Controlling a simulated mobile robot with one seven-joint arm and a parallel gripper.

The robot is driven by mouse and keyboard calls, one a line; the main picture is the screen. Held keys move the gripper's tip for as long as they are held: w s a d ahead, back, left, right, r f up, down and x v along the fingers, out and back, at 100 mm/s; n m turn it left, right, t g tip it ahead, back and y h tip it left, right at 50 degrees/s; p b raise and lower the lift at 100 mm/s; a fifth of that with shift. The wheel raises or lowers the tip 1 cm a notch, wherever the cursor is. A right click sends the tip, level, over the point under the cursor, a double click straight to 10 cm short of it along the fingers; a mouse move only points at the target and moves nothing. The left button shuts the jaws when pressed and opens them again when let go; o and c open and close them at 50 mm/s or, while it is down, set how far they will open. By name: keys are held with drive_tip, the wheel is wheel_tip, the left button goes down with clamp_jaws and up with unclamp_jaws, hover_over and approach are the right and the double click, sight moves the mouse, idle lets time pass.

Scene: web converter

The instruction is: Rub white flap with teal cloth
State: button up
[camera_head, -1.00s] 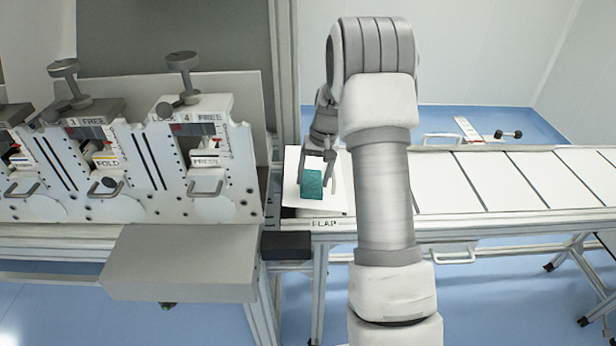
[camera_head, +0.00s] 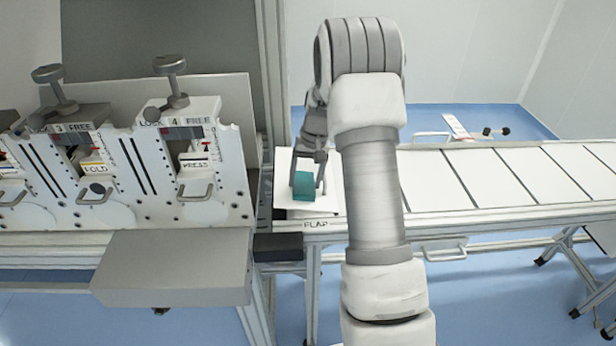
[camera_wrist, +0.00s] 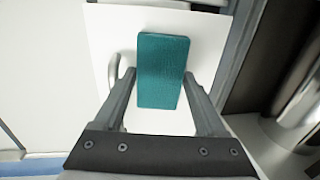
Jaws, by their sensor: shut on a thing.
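The teal cloth (camera_head: 305,186) is a small rectangular block-like pad between the fingers of my gripper (camera_head: 308,172). It lies over the white flap (camera_head: 331,190), a flat white plate at the left end of the conveyor, above the "FLAP" label. In the wrist view the cloth (camera_wrist: 162,70) stands long side up between the two fingers of my gripper (camera_wrist: 160,97), with the white flap (camera_wrist: 108,30) behind it. My gripper is shut on the cloth. Whether the cloth's underside touches the flap I cannot tell.
Left stands a row of white machine modules (camera_head: 200,160) with knobs and handles, and a grey box (camera_head: 172,266) in front. A grey upright post (camera_head: 270,75) rises just left of the flap.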

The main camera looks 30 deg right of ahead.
sight(285, 188)
drive_tip(key=shift+w+a+r, duration=0.15)
drive_tip(key=shift+w+a, duration=0.2)
drive_tip(key=shift+a, duration=0.4)
drive_tip(key=shift+w+a+r, duration=0.1)
drive_tip(key=shift+w+a, duration=0.2)
drive_tip(key=shift+a, duration=0.45)
drive_tip(key=shift+w+a+r, duration=0.15)
drive_tip(key=shift+w+a, duration=0.2)
drive_tip(key=shift+a, duration=0.4)
wheel_tip(285, 188, up, 6)
drive_tip(key=p, duration=0.4)
drive_tip(key=shift+s+d, duration=0.2)
drive_tip(key=shift+d, duration=0.25)
drive_tip(key=r, duration=0.1)
drive_tip(key=r+p, duration=0.2)
drive_tip(key=shift+d, duration=0.25)
drive_tip(key=shift+a, duration=0.1)
drive_tip(key=shift+w+a+f+g+h+p, duration=0.15)
drive_tip(key=shift+a+f+h+p, duration=0.1)
drive_tip(key=shift+a+f+h, duration=0.2)
drive_tip(key=shift+w+a+f+g+h+p, duration=0.15)
drive_tip(key=shift+a+f+h+p, duration=0.1)
drive_tip(key=shift+a+f+h, duration=0.2)
